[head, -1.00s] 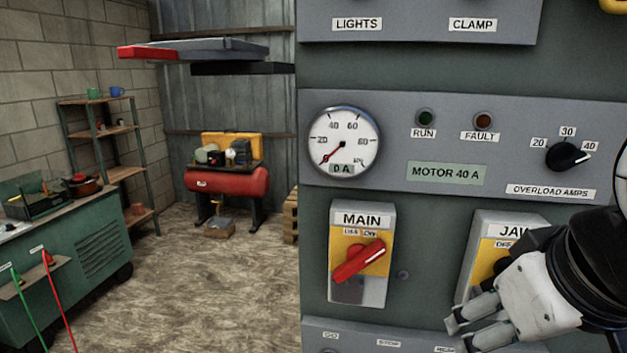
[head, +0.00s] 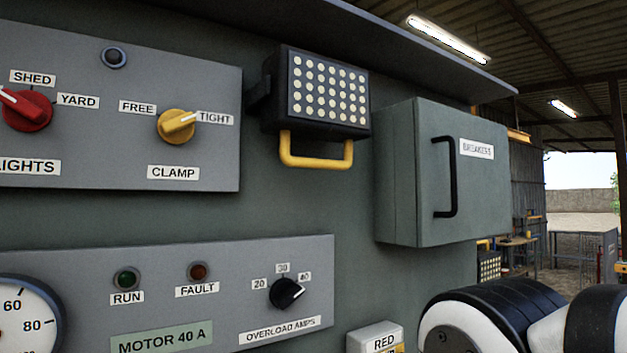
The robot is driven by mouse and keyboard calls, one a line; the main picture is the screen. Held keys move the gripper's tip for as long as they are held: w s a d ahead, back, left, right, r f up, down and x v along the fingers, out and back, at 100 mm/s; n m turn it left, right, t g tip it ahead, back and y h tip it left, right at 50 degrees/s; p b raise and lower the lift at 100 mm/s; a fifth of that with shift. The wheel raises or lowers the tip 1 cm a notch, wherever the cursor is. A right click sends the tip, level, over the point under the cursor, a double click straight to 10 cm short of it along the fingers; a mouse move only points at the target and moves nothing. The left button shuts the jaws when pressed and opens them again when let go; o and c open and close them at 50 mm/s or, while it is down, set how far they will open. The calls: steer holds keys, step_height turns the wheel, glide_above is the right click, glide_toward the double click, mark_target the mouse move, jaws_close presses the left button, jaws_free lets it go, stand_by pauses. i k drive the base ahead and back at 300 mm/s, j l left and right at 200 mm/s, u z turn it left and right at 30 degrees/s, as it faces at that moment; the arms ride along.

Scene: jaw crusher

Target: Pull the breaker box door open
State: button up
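The breaker box (head: 395,175) is a grey-green metal box on the panel at the right of the head view. Its door (head: 480,200) is shut, with a white BREAKERS label (head: 477,148) and a black vertical bar handle (head: 450,178) near the door's left edge. Parts of my arm show at the bottom right, below the box. My gripper is out of the picture now, so its fingers cannot be seen.
A lamp (head: 325,92) with a yellow handle (head: 316,160) sticks out left of the box. A CLAMP knob (head: 177,126) and an overload dial (head: 286,293) sit further left. A ledge (head: 400,45) runs above the box. Open shed space lies to the right.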

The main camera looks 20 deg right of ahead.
mark_target(464, 185)
steer(key=z, duration=1.2)
steer(key=k+z, duration=0.2)
steer(key=i, duration=0.1)
